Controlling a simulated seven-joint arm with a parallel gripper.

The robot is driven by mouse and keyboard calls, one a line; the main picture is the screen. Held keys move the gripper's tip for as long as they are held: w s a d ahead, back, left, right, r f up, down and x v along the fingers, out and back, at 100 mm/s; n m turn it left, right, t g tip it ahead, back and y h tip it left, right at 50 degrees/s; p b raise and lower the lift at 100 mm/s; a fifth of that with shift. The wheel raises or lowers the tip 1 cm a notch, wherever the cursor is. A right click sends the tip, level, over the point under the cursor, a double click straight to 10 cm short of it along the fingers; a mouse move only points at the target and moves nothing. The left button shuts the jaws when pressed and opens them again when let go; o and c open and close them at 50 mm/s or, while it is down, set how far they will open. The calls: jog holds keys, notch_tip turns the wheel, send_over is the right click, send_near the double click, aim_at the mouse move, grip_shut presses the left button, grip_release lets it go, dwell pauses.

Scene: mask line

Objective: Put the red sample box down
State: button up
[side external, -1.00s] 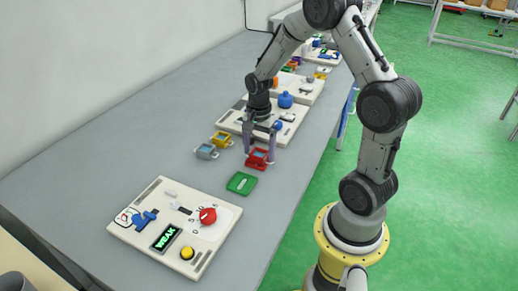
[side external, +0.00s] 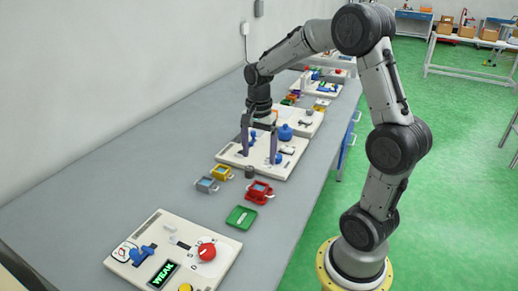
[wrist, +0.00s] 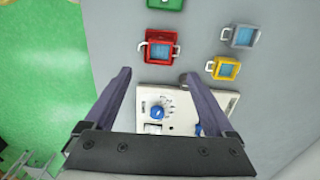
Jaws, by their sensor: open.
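The red sample box (side external: 260,191), with a pale handle and a blue-grey window, rests on the grey table beyond the green tray (side external: 241,217). In the wrist view the red box (wrist: 159,46) lies past my fingertips, with nothing gripping it. My gripper (side external: 259,157) is open and empty, fingers pointing down, above and behind the red box, near the middle panel (side external: 232,157). In the wrist view the open fingers (wrist: 157,75) spread over the panel's edge. The box's underside is hidden.
A grey box (side external: 207,185) and a yellow box (side external: 222,171) stand left of the red one. A small dark cylinder (side external: 249,171) stands by the middle panel. A near panel (side external: 145,235) carries a display reading "WEAK". Bare table lies on the left.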

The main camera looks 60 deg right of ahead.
jog(key=s+a+r+n+t, duration=0.2)
jog(key=s+a+r+n, duration=0.3)
jog(key=a+r+n, duration=0.25)
jog(key=s+a+r+n+t, duration=0.1)
jog(key=s+a+n+t, duration=0.2)
jog(key=s+a+n, duration=0.5)
jog(key=shift+s+n+t, duration=0.3)
jog(key=shift+s+n, duration=0.75)
jog(key=shift+n, duration=0.2)
jog(key=shift+r, duration=0.15)
